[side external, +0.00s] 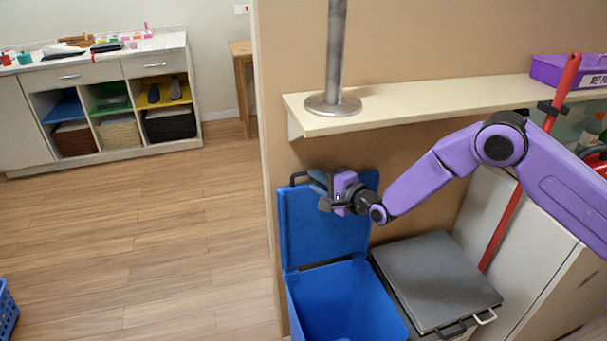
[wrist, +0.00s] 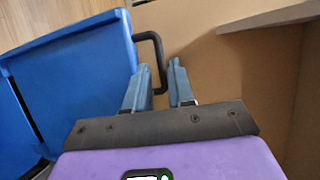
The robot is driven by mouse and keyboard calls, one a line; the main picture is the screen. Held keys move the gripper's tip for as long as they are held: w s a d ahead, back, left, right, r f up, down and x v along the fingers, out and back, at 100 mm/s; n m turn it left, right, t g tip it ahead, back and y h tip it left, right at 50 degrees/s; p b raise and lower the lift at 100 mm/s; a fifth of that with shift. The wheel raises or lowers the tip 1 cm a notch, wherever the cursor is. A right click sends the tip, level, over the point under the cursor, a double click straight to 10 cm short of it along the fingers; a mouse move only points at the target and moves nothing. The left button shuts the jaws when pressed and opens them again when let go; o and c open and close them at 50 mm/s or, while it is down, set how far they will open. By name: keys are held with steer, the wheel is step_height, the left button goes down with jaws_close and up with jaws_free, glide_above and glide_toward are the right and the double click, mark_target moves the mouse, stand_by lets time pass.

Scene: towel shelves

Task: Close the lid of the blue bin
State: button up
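The blue bin (side external: 345,300) stands on the floor with its blue lid (side external: 325,235) raised upright near the tan wall. A black loop handle (side external: 296,178) sticks out at the lid's upper left corner. My gripper (side external: 320,188) is at the lid's upper part, close to the handle. In the wrist view, the lid (wrist: 75,75) fills the left side, and the black handle (wrist: 154,36) reaches down between the two blue-grey fingers of my gripper (wrist: 159,68). The fingers are apart, with a gap around the handle bar. The exact contact cannot be told.
A grey-lidded bin (side external: 435,280) stands right beside the blue bin. A cream shelf (side external: 420,107) with a metal post (side external: 336,60) runs above my gripper. A red pole (side external: 510,215) and a white cabinet (side external: 530,260) are at the right. Open wooden floor lies left.

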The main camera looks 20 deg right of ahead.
mark_target(305, 175)
steer(key=shift+x, duration=3.1)
jaws_close()
